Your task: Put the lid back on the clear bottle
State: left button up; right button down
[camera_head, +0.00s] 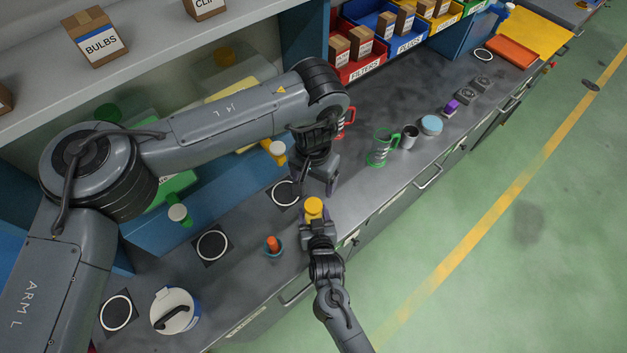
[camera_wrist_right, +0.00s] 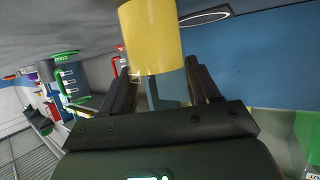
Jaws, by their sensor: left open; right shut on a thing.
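My right gripper (camera_head: 317,232) comes in from the bottom and is shut on the clear bottle (camera_wrist_right: 165,90), whose see-through bluish body shows between the fingers in the right wrist view. The yellow lid (camera_head: 314,207) is at the bottle's top; it also shows large in the right wrist view (camera_wrist_right: 152,38). I cannot tell whether it is fully seated. My left gripper (camera_head: 317,188) is open, just behind and above the lid in the head view. I cannot tell whether its fingers touch the lid.
A teal cup with an orange thing (camera_head: 273,244) stands left of my right gripper. A white lidded container (camera_head: 174,309) is at the lower left. A green mug (camera_head: 381,147) and a grey cup (camera_head: 410,138) stand to the right. The bench between is clear; its front edge is close.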

jog(key=shift+c, duration=0.8)
grip_release()
jog(key=v, duration=1.1)
jog(key=shift+w, duration=0.1)
